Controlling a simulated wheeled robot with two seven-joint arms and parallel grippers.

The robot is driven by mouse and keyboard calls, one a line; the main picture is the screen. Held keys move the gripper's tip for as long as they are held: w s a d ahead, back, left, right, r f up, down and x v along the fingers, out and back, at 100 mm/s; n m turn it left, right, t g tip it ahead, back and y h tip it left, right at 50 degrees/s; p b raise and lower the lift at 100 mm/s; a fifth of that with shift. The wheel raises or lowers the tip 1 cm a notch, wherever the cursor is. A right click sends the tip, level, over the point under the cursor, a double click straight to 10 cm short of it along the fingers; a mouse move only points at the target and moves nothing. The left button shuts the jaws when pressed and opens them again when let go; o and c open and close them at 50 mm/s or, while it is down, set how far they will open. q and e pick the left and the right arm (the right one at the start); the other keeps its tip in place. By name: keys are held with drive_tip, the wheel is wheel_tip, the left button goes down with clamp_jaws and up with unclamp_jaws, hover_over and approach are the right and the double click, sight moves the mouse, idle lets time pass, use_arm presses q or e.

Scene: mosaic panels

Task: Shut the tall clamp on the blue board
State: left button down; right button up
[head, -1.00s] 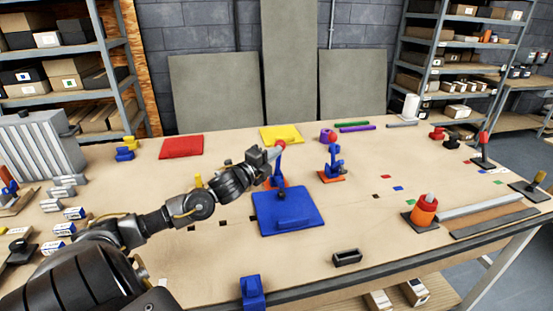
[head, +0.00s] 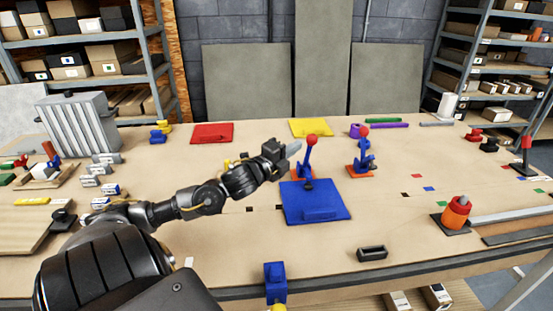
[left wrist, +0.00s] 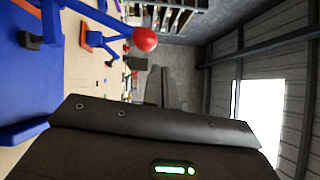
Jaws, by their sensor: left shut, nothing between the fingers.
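The blue board (head: 320,211) lies on the table in the middle of the head view. The tall clamp (head: 310,156) stands at its back edge, its blue lever upright with a red ball on top. Its black foot (head: 308,184) is over the board; I cannot tell whether it presses on it. My left gripper (head: 293,148) is shut and empty, just left of the lever, with a small gap in the head view. The left wrist view shows the red ball (left wrist: 145,39) and part of the board (left wrist: 22,92). My right gripper is not in view.
A second blue clamp (head: 363,155) on an orange base stands right of the tall one. Red (head: 212,133) and yellow (head: 311,127) panels lie behind. A black tray (head: 372,253) and an orange cylinder (head: 456,212) stand nearer.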

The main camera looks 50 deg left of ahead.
use_arm(q)
drive_tip(key=s+b, duration=0.1)
drive_tip(key=s, duration=0.4)
drive_tip(key=shift+s+d, duration=0.1)
drive_tip(key=shift+s, duration=0.25)
